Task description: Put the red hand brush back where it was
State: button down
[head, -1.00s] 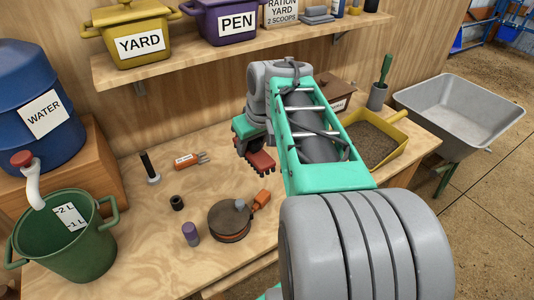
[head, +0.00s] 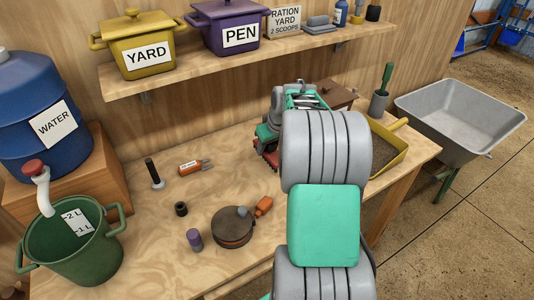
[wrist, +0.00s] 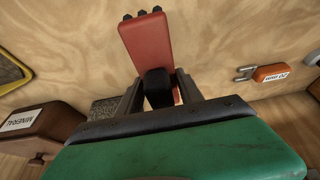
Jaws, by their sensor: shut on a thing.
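My gripper (wrist: 158,92) is shut on the red hand brush (wrist: 146,42), with the brush's black part (wrist: 157,86) between its two fingers. In the head view the brush (head: 270,160) shows only in part under my gripper, near the back of the workbench (head: 130,235). My arm hides the rest. I cannot tell whether the brush touches the bench top.
A brown box labelled MINERAL (wrist: 40,130) stands close by; the yellow tray (head: 388,158) is to its right. An orange-handled tool (head: 190,167), black upright peg (head: 153,172) and round tin (head: 232,230) lie left. The shelf (head: 200,70) overhangs the back.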

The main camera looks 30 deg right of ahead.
aim_at(267, 154)
jog(key=shift+s+x, duration=0.2)
jog(key=shift+x, duration=0.75)
jog(key=shift+s+x, duration=0.2)
jog(key=shift+x, duration=0.75)
jog(key=shift+f, duration=0.25)
jog(key=shift+f, duration=0.15)
jog(key=c, duration=0.8)
grip_release()
jog(key=shift+o, duration=0.2)
